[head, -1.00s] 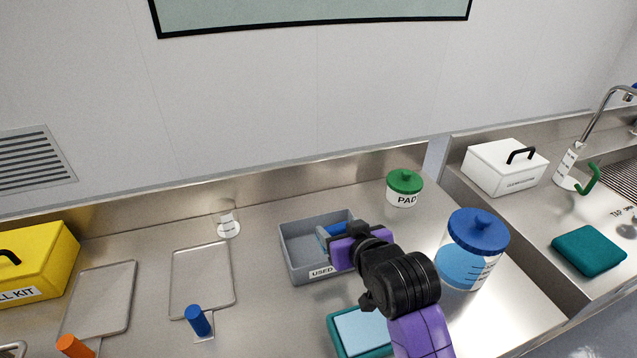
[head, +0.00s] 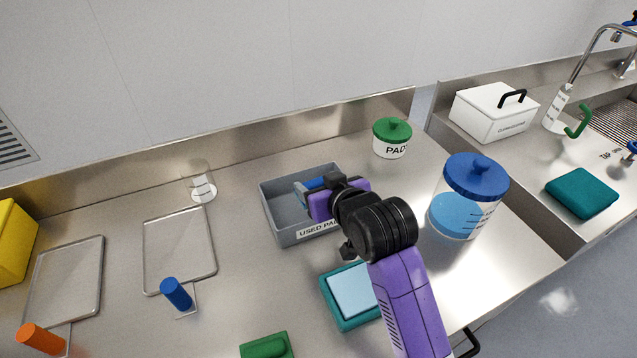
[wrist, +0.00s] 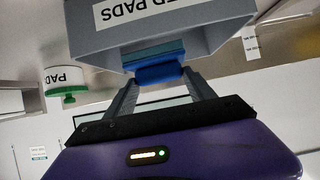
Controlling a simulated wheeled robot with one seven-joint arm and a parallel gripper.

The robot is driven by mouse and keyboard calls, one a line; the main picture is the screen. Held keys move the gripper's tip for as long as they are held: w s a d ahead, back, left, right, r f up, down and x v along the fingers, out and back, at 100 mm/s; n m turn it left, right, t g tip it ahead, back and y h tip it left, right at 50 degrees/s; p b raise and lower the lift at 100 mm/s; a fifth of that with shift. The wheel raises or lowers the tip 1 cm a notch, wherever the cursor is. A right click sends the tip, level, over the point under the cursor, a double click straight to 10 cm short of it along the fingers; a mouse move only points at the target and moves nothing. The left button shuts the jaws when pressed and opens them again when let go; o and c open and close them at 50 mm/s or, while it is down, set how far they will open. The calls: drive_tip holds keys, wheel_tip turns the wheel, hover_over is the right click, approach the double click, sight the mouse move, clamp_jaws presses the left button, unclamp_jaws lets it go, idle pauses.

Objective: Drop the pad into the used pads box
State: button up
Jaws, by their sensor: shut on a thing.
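The used pads box (head: 283,231) is a grey open bin with a white label, standing on the steel counter. In the wrist view its grey wall (wrist: 200,30) fills the top of the picture. My gripper (head: 305,190) is over the box, its fingers reaching across the opening. In the wrist view my gripper (wrist: 158,82) is shut on a blue pad (wrist: 158,73), with a teal layer beside the blue. The pad is close to the box wall; I cannot tell whether it touches. My wrist hides part of the box in the head view.
A green-lidded pad jar (head: 392,138) stands behind right, and a blue-lidded container (head: 466,198) stands right. A teal tray with a light blue top (head: 350,292) lies in front. Steel trays (head: 178,250) lie left. A white box (head: 493,112) stands far right.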

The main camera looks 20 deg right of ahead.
drive_tip(key=shift+f, duration=0.15)
drive_tip(key=o, duration=1.6)
drive_tip(key=v, duration=0.7)
drive_tip(key=shift+s, duration=0.4)
